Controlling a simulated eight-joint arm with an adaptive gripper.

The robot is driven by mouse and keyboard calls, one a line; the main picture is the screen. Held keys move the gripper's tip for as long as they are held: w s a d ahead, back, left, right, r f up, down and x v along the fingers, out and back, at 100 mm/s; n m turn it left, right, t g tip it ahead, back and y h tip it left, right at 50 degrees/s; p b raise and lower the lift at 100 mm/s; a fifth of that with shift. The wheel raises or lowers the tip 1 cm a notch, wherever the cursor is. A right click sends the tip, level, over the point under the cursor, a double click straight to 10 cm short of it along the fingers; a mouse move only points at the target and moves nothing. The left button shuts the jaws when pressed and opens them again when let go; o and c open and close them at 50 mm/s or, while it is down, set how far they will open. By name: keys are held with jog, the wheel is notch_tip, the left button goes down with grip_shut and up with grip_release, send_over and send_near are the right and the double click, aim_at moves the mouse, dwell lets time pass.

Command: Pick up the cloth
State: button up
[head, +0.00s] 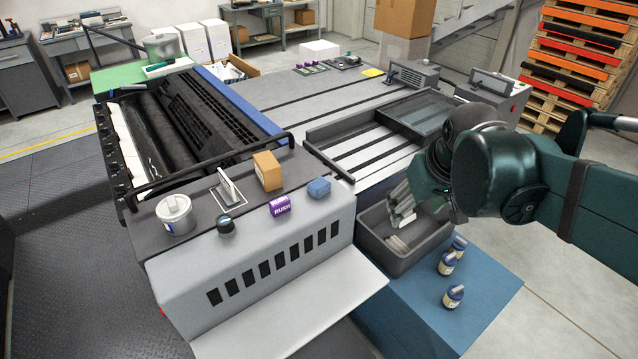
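A grey open bin (376,256) stands on the blue stand at the right front of the machine. Pale grey, folded-looking pieces (398,243) lie in it; they may be cloth, but they are too small to be sure. My gripper (404,212) points down at the bin from above, with its tip at or inside the bin's back part. A pale, ridged shape shows at its tip; I cannot tell whether it is the fingers or a cloth. My dark green arm comes in from the right and hides part of the gripper. Whether it is open or shut is unclear.
Several small blue-and-white bottles (453,297) stand on the blue stand (490,292) right of the bin.

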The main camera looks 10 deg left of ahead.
jog(key=w+a+r+n+g+p, duration=0.25)
jog(key=w+a+p, duration=0.35)
jog(key=w+a, duration=0.6)
jog(key=n+g+p, duration=0.2)
jog(key=n+p, duration=0.2)
jog(key=p, duration=0.2)
send_over(317, 181)
jog(key=shift+h, duration=0.4)
jog(key=f, duration=0.3)
jog(key=d+f, duration=0.1)
jog(key=f, duration=0.1)
jog(key=shift+s+f, duration=0.15)
jog(key=shift+f, duration=0.2)
jog(key=shift+a+f, duration=0.3)
jog(key=shift+a, duration=0.2)
jog(key=shift+f, duration=1.3)
jog(key=shift+f+p, duration=0.4)
jog(key=shift+f, duration=2.2)
